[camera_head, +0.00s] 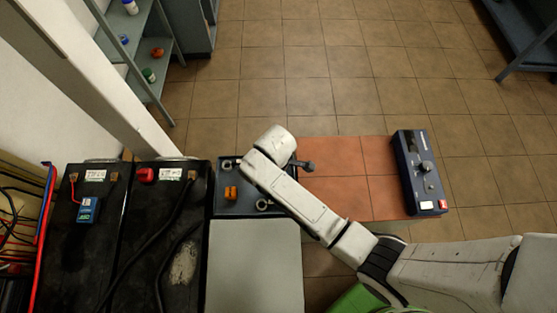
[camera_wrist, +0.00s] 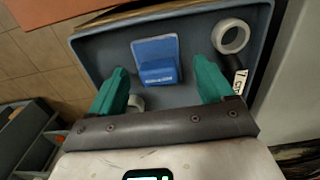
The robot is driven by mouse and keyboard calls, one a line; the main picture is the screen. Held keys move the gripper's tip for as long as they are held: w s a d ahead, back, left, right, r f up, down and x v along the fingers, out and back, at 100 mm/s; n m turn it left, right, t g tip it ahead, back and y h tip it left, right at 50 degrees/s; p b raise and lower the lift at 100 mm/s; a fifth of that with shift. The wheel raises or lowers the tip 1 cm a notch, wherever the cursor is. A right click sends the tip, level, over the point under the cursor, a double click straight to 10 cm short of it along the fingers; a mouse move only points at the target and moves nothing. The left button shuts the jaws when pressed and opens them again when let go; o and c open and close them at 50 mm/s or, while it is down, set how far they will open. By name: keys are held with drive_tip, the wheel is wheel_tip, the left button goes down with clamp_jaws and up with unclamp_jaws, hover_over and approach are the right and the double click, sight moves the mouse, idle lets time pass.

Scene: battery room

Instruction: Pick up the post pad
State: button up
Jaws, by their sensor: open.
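A blue pad-like piece (camera_wrist: 153,48) lies in the grey-blue tray (camera_wrist: 96,42) in the wrist view. It has a pale flat back and a darker, lettered block at the near side. It may be the post pad, but I cannot tell for certain. My gripper (camera_wrist: 163,68) is open, with its green fingers on either side of the near part of this piece, apart from it. In the head view, my arm covers part of the tray (camera_head: 222,210), and the blue piece is hidden there.
The tray also holds a white ring (camera_wrist: 231,36), a dark labelled item (camera_wrist: 239,82), and an orange item (camera_head: 231,193). Black batteries (camera_head: 135,240) stand left of the tray. A blue control box (camera_head: 415,165) sits on the tiled surface at right. Shelves (camera_head: 140,55) stand at upper left.

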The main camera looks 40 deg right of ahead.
drive_tip(key=shift+f, duration=0.15)
drive_tip(key=c, duration=1.2)
drive_tip(key=shift+r, duration=0.65)
drive_tip(key=s+r, duration=0.4)
drive_tip(key=s+d+r, duration=0.1)
drive_tip(key=s+r, duration=0.3)
drive_tip(key=s, duration=0.1)
drive_tip(key=s+d+r, duration=0.1)
drive_tip(key=s+r, duration=0.2)
drive_tip(key=s, duration=0.1)
drive_tip(key=shift+s+d+r, duration=0.15)
drive_tip(key=shift+s+r, duration=0.2)
drive_tip(key=shift+r, duration=0.05)
